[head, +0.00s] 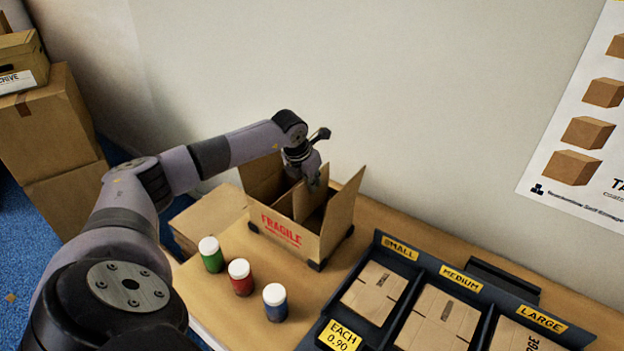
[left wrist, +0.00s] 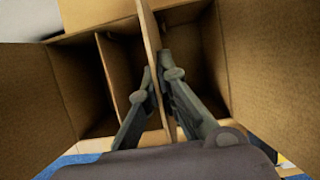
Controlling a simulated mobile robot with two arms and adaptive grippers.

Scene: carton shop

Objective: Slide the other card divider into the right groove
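The open carton (head: 283,235) marked FRAGILE stands on the table with its flaps up. My left gripper (head: 312,180) reaches down over it. In the left wrist view its fingers (left wrist: 160,82) lie on both sides of a brown card divider (left wrist: 148,30) and are shut on it. This held divider (head: 302,203) stands roughly upright, partly inside the carton; its lower edge and the grooves are hidden. Another divider (left wrist: 110,70) stands inside the carton, left of the held one in the wrist view. My right gripper is not in view.
Three white-capped jars, green (head: 211,254), red (head: 241,277) and blue (head: 276,302), stand in front of the carton. A dark tray (head: 395,338) of flat cartons is to the right. A closed carton (head: 207,217) lies at left, and a wall is behind.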

